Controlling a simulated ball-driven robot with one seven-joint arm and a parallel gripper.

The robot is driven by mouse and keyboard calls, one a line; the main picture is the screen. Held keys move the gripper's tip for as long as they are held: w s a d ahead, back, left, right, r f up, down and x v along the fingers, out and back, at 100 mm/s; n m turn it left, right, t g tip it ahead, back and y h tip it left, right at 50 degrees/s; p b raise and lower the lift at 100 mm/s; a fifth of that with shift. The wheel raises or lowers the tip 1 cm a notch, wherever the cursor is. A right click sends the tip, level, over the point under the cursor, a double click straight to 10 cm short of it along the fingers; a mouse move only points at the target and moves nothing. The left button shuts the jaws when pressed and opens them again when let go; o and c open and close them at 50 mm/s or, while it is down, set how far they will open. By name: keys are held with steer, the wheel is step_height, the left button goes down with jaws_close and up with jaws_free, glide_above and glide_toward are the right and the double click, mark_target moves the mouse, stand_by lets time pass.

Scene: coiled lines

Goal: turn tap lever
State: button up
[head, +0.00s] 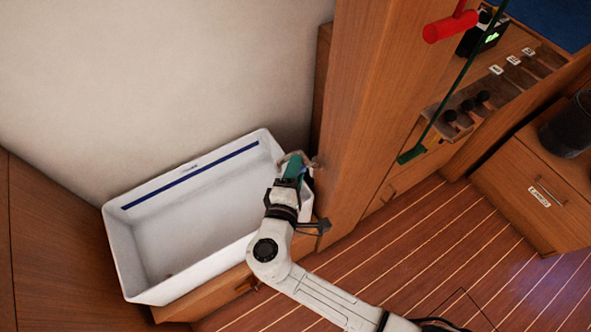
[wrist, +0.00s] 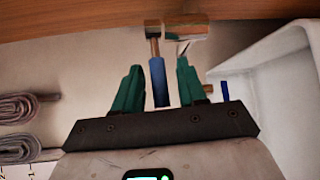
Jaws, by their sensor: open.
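The tap (wrist: 185,28) is a tan, brass-like fitting at the top of the wrist view, under a wooden edge. Its lever (wrist: 158,82) has a brownish stem and a blue grip hanging down from the fitting. My gripper (wrist: 158,88) is open, with one green finger on each side of the blue grip in the picture. Gaps show on both sides of it; whether it sits at the same depth as the fingers I cannot tell. In the head view my gripper (head: 293,168) is at the right rim of a white basin (head: 125,245), and hides most of the tap.
The basin stands against a pale wall, beside a wooden post (head: 350,110). A red handle (head: 450,26) and a green bar (head: 412,154) hang at right. The striped floor (head: 440,240) is largely clear.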

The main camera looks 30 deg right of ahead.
steer(key=shift+c, duration=0.2)
jaws_close()
stand_by(0.4)
